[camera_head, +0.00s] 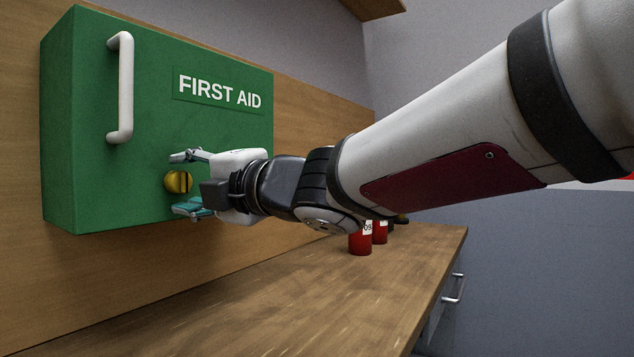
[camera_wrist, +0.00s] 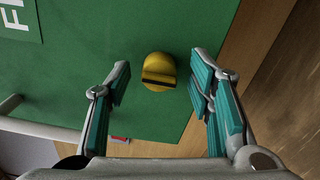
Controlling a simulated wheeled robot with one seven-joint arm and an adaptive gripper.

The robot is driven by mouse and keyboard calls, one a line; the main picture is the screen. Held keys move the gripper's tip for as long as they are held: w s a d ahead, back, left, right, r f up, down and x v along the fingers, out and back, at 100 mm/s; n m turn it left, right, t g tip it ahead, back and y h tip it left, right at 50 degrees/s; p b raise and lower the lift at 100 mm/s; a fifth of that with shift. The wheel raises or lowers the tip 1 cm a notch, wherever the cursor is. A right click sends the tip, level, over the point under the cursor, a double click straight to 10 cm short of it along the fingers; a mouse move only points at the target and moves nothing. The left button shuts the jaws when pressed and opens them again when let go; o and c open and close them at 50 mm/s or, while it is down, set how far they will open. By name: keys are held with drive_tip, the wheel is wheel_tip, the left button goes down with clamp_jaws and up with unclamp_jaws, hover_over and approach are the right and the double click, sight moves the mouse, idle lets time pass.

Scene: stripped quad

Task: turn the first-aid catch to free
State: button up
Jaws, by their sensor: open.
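The green first-aid cabinet (camera_head: 75,130) hangs on a wood-panelled wall at the left, its door shut. The first-aid catch (camera_head: 177,182) is a round yellow knob low on the door. In the wrist view the yellow catch (camera_wrist: 158,72) shows a raised grip bar with a dark line beside it, running roughly across the picture. My gripper (camera_head: 184,183) is open, its fingers above and below the catch in the head view. In the wrist view my gripper (camera_wrist: 160,88) has teal finger pads on either side of the catch, with gaps, not touching it.
A white bar handle (camera_head: 121,88) stands upright on the door above the catch. A wooden counter (camera_head: 290,290) runs below, with red containers (camera_head: 360,240) partly behind my arm. The counter's front part is clear.

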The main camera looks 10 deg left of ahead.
drive_tip(key=v, duration=1.2)
drive_tip(key=shift+f, duration=0.1)
